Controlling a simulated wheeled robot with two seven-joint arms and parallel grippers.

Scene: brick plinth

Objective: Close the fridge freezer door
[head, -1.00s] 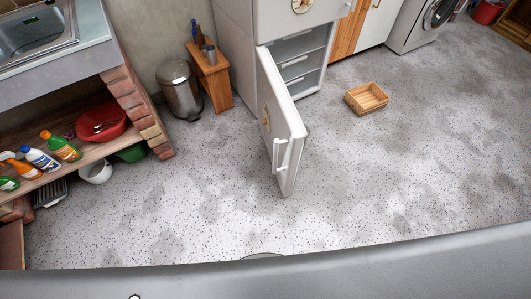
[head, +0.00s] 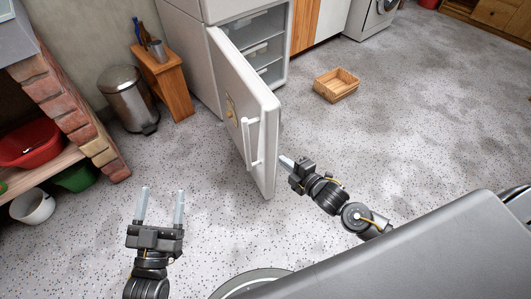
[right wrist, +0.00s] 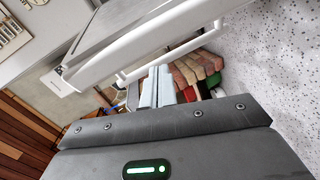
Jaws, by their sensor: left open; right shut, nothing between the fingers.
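The white freezer door (head: 225,78) stands wide open in the head view, swung out from the lower part of the fridge (head: 188,50). Its white bar handle (head: 250,145) is on the outer face near the free edge. White drawers (head: 256,52) show inside. My right gripper (head: 282,160) is shut and empty, on the inner side of the door by its free edge; I cannot tell if it touches. In the right wrist view, the shut fingers (right wrist: 157,80) point towards the door's white edge (right wrist: 150,40) and handle. My left gripper (head: 162,190) is open and empty, left of the door above the floor.
A pedal bin (head: 127,98) and a wooden stand (head: 165,80) are left of the door. A brick plinth (head: 80,115) is at far left. The floor right of the basket is clear.

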